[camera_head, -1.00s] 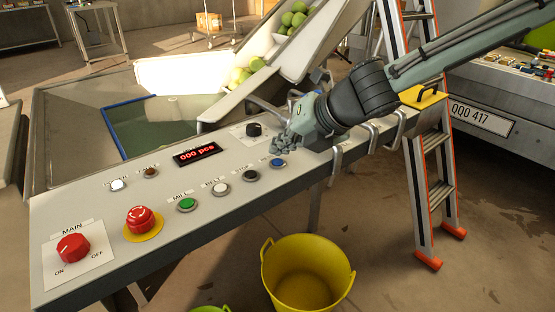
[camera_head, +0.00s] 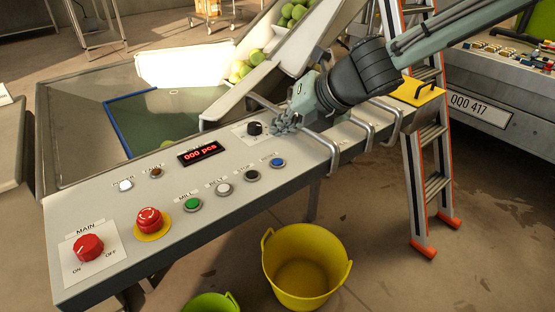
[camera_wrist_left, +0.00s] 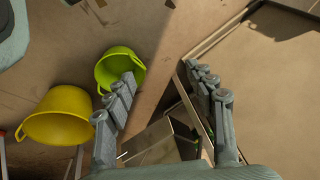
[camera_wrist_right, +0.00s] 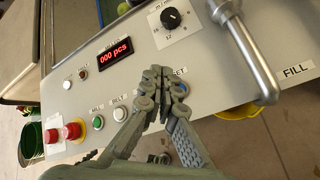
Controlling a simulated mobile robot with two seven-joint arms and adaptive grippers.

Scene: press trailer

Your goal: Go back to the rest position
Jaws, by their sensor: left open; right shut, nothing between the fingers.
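My right gripper (camera_head: 284,121) is shut and empty. In the head view it hangs over the far right part of the control panel (camera_head: 110,221), beside the black selector knob (camera_head: 254,128). In the right wrist view the closed fingertips (camera_wrist_right: 160,85) show above the panel, partly covering the button row near the RESET label. My left gripper (camera_wrist_left: 165,95) is open and empty in the left wrist view, with floor and the panel's side beyond it. The left gripper does not show in the head view.
A metal rail (camera_head: 322,146) stands beside my right gripper. The panel carries a red emergency stop (camera_head: 149,220), a red MAIN switch (camera_head: 88,247) and a display (camera_head: 198,153). A yellow bucket (camera_head: 300,278), a green bucket (camera_head: 210,302) and a ladder (camera_head: 418,200) stand on the floor.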

